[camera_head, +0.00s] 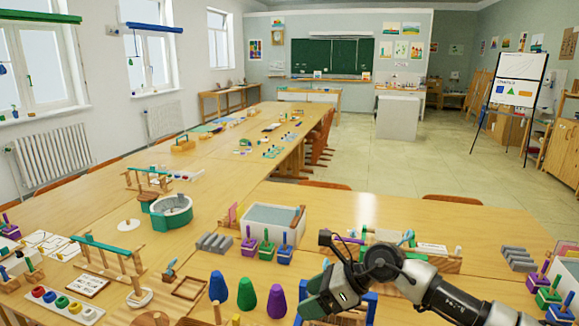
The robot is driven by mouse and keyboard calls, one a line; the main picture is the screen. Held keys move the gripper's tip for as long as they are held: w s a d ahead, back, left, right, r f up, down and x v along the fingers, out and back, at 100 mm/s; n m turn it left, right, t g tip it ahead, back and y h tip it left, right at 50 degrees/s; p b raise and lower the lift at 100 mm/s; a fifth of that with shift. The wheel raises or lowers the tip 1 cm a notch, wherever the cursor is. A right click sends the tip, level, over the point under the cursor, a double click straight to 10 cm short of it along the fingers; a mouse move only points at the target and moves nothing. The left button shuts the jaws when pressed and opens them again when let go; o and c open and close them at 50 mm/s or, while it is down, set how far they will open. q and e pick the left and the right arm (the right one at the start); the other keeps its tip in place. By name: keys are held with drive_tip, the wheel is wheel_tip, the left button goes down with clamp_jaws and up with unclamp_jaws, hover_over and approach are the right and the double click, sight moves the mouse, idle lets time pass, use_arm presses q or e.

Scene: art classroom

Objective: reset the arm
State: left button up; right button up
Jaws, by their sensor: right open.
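My right arm reaches in from the lower right over the near table (360,205). Its right gripper (308,305) points down and to the left, low above the front part of the table. It is open, and I see nothing held in it. Blue, green and purple cones (247,294) stand just left of the gripper. The arm partly covers the things behind and below it. I cannot make out my left gripper in this view.
A grey-white bin (270,217) and small coloured stackers (266,251) stand behind the gripper. A teal round container (171,212) and wooden frames lie to the left. More stackers (548,298) stand at right. Bare tabletop lies beyond the bin.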

drive_tip(key=s+a+r+m+t+y, duration=0.65)
drive_tip(key=m+y, duration=0.25)
drive_tip(key=m, duration=0.3)
drive_tip(key=s+d+f+m+t+h, duration=0.3)
drive_tip(key=d+f+m+h, duration=0.5)
drive_tip(key=m, duration=0.7)
drive_tip(key=s+d+f+m+t+h, duration=0.2)
drive_tip(key=d+f+m+t+h, duration=0.3)
drive_tip(key=d+m+h, duration=0.7)
drive_tip(key=s+d+f+m+g, duration=0.1)
drive_tip(key=s+f+m+g, duration=0.25)
drive_tip(key=s, duration=0.35)
drive_tip(key=s+d+f+m+g+y, duration=0.1)
drive_tip(key=s+f+m+g, duration=0.1)
drive_tip(key=s+f+g, duration=0.3)
drive_tip(key=s+f+m+g, duration=0.2)
drive_tip(key=s+m+g, duration=0.1)
drive_tip(key=s, duration=0.5)
wheel_tip(320, 180, down, 29)
drive_tip(key=s+g, duration=0.2)
drive_tip(key=s, duration=0.1)
use_arm(q)
drive_tip(key=shift+s, duration=0.5)
use_arm(e)
drive_tip(key=s+d+f+g, duration=0.1)
drive_tip(key=s+d+f, duration=0.2)
drive_tip(key=s+f, duration=1)
drive_tip(key=shift+s+f, duration=0.15)
drive_tip(key=shift+s, duration=0.8)
